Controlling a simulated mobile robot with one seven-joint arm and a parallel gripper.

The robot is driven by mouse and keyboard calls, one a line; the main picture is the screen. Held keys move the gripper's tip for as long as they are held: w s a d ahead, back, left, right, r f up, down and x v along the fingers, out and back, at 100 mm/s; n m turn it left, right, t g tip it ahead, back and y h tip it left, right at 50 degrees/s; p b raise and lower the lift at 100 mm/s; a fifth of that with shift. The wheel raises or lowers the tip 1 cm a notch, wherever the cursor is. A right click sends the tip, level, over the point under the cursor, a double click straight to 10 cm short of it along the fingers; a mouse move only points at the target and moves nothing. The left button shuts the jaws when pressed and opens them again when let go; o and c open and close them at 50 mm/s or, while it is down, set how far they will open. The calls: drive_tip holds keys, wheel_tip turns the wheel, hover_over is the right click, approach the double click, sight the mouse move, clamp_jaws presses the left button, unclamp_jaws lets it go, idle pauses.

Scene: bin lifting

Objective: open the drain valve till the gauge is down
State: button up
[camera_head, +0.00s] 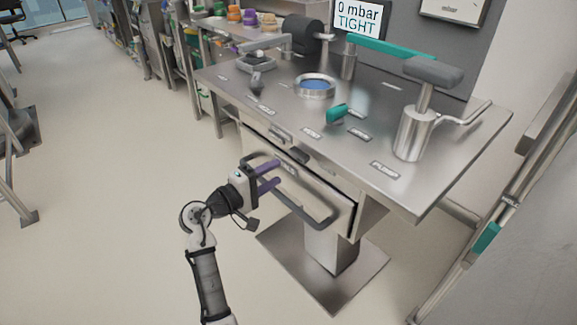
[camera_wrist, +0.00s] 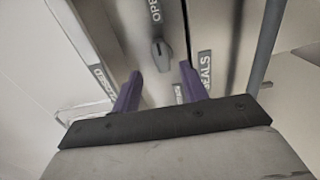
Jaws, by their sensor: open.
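A small dark lever knob (camera_head: 298,155) sits on the bench's front edge, above the drawer. In the wrist view the grey knob (camera_wrist: 162,55) lies beyond and between my fingertips, near an OPEN label and a CLOSED label; it looks like the drain valve. My gripper (camera_head: 277,173) is open and empty, with purple fingers pointing at the drawer front, below the knob. In the wrist view both fingers (camera_wrist: 160,75) are spread and apart from the knob. The gauge (camera_head: 455,10) is cut off at the top, its needle unreadable. A display (camera_head: 358,18) reads 0 mbar TIGHT.

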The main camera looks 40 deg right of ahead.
drive_tip(key=shift+s+a, duration=0.15)
drive_tip(key=shift+a, duration=1.6)
